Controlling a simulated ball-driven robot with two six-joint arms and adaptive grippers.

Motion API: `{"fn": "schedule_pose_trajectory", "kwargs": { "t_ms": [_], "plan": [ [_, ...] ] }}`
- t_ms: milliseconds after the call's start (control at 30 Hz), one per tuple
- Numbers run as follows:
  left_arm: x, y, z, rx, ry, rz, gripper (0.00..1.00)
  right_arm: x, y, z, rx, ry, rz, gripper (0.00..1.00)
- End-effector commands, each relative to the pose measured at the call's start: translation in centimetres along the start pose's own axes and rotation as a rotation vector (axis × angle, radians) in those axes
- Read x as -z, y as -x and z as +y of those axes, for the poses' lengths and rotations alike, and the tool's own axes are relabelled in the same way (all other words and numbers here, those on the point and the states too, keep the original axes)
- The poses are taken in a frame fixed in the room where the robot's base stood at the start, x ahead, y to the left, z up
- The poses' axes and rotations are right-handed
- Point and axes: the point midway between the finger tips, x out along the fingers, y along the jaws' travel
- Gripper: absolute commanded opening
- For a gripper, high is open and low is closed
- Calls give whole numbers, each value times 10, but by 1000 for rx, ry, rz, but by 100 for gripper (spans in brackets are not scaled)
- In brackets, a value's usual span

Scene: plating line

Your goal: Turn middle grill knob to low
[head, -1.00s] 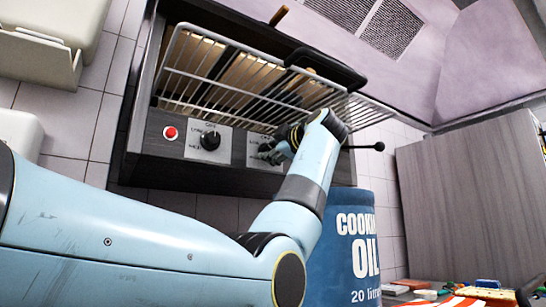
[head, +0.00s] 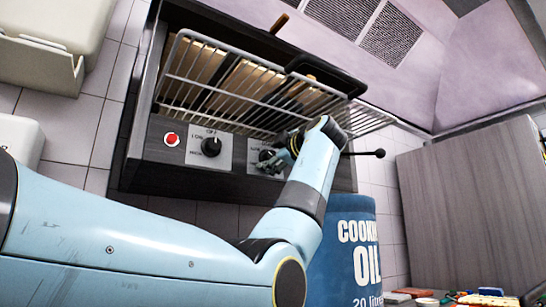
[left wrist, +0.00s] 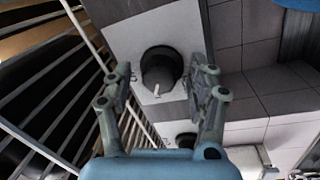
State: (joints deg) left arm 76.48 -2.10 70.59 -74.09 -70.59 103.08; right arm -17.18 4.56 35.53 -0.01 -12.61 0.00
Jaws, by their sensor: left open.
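The middle grill knob (head: 267,155) is black on a pale plate on the grill's front panel, partly covered by my left gripper (head: 272,162) in the head view. In the left wrist view the same knob (left wrist: 160,66) sits between the two fingers of my left gripper (left wrist: 160,85). The fingers are open, one on each side of it; I cannot tell whether they touch it. A white pointer mark shows on the knob's lower part. Its setting cannot be read. My right gripper is not in view.
A left-hand knob (head: 211,146) and a red button (head: 172,139) sit on the same panel. A wire rack (head: 235,90) lies over the grill above. A blue cooking oil drum (head: 345,240) stands below right, close to my forearm. A lever with a black ball (head: 379,153) sticks out right.

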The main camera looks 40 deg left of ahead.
Motion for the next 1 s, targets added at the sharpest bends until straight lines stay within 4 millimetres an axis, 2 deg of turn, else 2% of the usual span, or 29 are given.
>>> {"fn": "schedule_pose_trajectory", "kwargs": {
  "t_ms": [133,233,500,700,833,1000],
  "plan": [
    [-2,4,0,1,0,-3,58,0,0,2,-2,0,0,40],
    [-2,16,0,0,-1,-3,58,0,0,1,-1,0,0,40],
    [-2,75,-1,0,2,-5,58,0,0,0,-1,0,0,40],
    [-1,108,-1,1,1,-3,58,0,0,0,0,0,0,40],
    [-1,117,-1,1,0,-1,58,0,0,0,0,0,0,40],
    [0,119,-1,1,0,1,58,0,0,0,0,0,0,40]
  ]
}}
